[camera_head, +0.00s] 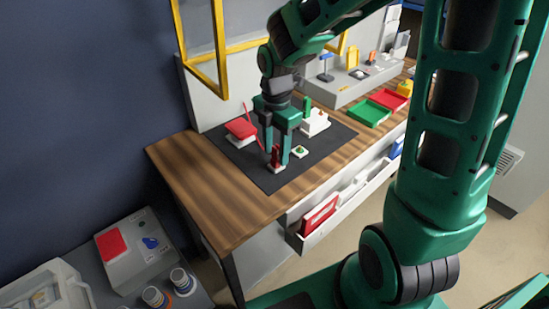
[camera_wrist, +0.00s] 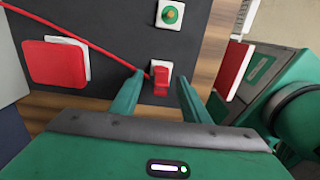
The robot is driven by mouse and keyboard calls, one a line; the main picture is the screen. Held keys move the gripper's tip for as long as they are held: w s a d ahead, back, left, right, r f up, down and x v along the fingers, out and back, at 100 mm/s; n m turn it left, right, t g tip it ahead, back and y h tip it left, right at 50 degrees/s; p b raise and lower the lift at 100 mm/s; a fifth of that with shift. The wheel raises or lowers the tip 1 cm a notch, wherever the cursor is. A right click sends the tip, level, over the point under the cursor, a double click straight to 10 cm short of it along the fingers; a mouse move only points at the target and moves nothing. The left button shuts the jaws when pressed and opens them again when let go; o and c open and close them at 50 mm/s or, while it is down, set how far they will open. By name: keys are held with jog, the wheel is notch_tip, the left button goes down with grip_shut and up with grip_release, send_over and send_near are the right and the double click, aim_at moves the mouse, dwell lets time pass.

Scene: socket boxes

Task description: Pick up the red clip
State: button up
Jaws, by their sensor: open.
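The red clip (camera_wrist: 160,82) stands on a small white base on the dark mat, seen in the wrist view between and just beyond my fingertips. A thin red cable runs from it to the upper left. In the head view the red clip (camera_head: 275,157) shows beside my lower fingers. My gripper (camera_wrist: 158,80) is open, with one green finger on each side of the clip and nothing held. My gripper (camera_head: 276,150) points down over the mat in the head view. I cannot tell whether a finger touches the clip.
A red block on a white base (camera_head: 241,128) lies left on the mat (camera_head: 222,150). A white part (camera_head: 315,122) stands behind. Green (camera_head: 369,113) and red trays lie farther right.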

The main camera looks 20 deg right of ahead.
jog(key=shift+f, duration=0.9)
grip_shut()
